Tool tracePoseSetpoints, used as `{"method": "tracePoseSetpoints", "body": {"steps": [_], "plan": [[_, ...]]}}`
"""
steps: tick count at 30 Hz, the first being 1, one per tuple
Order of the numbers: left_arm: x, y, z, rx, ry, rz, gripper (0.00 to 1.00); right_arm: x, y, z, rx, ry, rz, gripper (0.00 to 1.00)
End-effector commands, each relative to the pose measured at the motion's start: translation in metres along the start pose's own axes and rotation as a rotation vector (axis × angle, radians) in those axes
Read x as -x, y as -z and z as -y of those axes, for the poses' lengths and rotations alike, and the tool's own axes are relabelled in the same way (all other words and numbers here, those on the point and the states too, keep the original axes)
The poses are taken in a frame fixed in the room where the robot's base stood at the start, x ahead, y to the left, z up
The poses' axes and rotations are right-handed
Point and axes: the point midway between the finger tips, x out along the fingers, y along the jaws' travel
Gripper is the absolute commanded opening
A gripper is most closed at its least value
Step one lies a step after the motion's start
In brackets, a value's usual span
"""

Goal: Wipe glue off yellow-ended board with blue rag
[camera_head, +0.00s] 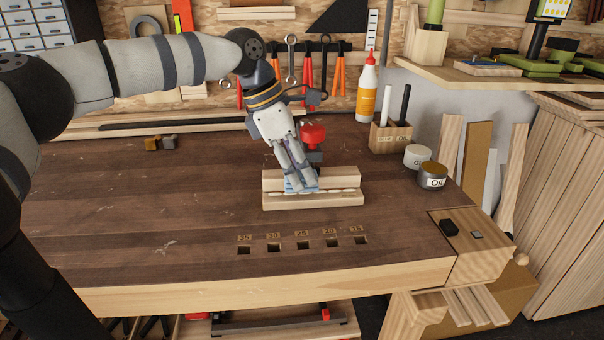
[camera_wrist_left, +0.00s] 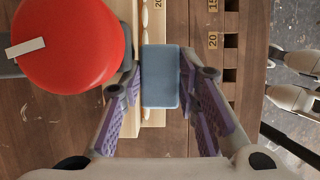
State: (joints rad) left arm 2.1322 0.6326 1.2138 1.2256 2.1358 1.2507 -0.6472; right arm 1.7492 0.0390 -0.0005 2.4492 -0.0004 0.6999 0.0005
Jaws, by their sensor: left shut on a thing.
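My left gripper (camera_head: 299,187) is shut on the blue rag (camera_head: 301,181), which shows folded between the fingers in the left wrist view (camera_wrist_left: 160,76). The rag is at the front face of two pale boards joined lengthwise (camera_head: 338,199). White glue blobs (camera_head: 345,190) line the seam, with more above and below the rag in the wrist view (camera_wrist_left: 145,18). I cannot make out a yellow end on either board. Whether the rag presses on the wood is hard to tell. My right gripper (camera_wrist_left: 270,70) shows at the wrist view's right edge, its fingers apart and empty.
A red-knobbed clamp (camera_head: 313,136) stands just behind the boards. Glue and oil tins (camera_head: 432,177), a marker holder (camera_head: 391,138) and a glue bottle (camera_head: 367,92) stand at the right. Numbered slots (camera_head: 303,245) lie in front. The bench's left half is mostly clear.

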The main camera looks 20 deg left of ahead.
Motion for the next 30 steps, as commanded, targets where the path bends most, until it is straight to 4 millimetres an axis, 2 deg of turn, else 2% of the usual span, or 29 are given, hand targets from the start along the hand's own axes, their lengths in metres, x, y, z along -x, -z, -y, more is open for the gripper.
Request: {"method": "tracePoseSetpoints", "body": {"steps": [1, 7, 12, 17, 24, 30], "plan": [[0.016, -0.015, -0.001, -0.016, -0.028, 0.041, 0.02, 0.003, 0.002, 0.000, 0.000, 0.001, -0.011, 0.49], [0.026, 0.002, -0.001, -0.015, -0.031, 0.041, 0.02, 0.010, 0.007, 0.000, 0.000, 0.001, -0.033, 0.49], [0.028, 0.021, -0.002, -0.010, -0.025, 0.034, 0.02, 0.013, 0.010, 0.001, 0.000, 0.002, -0.044, 0.49], [0.025, 0.030, -0.002, -0.006, -0.018, 0.027, 0.02, 0.013, 0.009, 0.001, 0.000, 0.002, -0.044, 0.49], [0.032, 0.056, -0.002, -0.003, -0.017, 0.025, 0.02, 0.018, 0.013, 0.001, 0.000, 0.002, -0.060, 0.49], [0.032, 0.064, -0.002, -0.003, -0.013, 0.022, 0.02, 0.017, 0.013, 0.001, 0.000, 0.002, -0.060, 0.49]]}}
